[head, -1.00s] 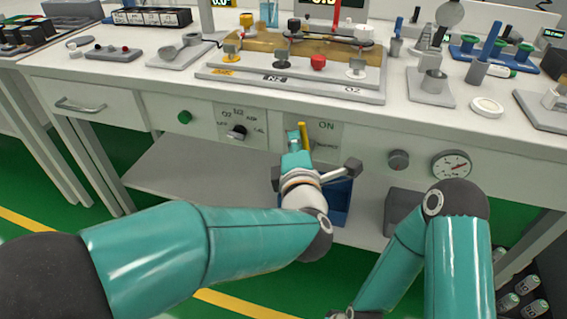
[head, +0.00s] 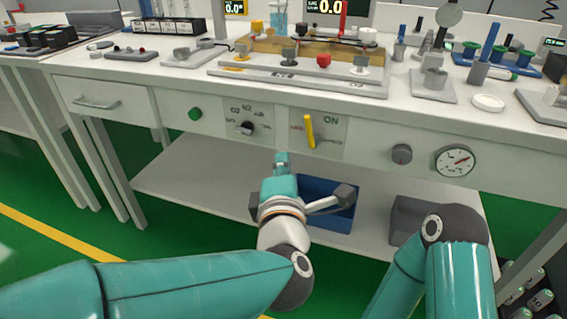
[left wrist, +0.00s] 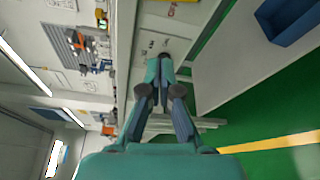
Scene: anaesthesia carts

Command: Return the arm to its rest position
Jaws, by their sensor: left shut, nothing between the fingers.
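My left gripper (head: 281,160) is in front of the bench, below the switch panel and over the lower shelf. It is shut and empty, with clear space between it and the panel. In the left wrist view its fingers (left wrist: 165,62) meet at the tips. My left arm comes in from the lower left. The yellow lever (head: 309,131) beside the ON label stands nearly upright on the panel, apart from the gripper. Part of my right arm shows at the lower right, but its gripper is out of view.
The bench front carries a black selector knob (head: 245,128), a green button (head: 195,113), a grey knob (head: 401,154) and a gauge (head: 455,161). A blue bin (head: 335,214) and a grey box (head: 408,214) stand on the lower shelf (head: 190,190). Green floor lies open at the left.

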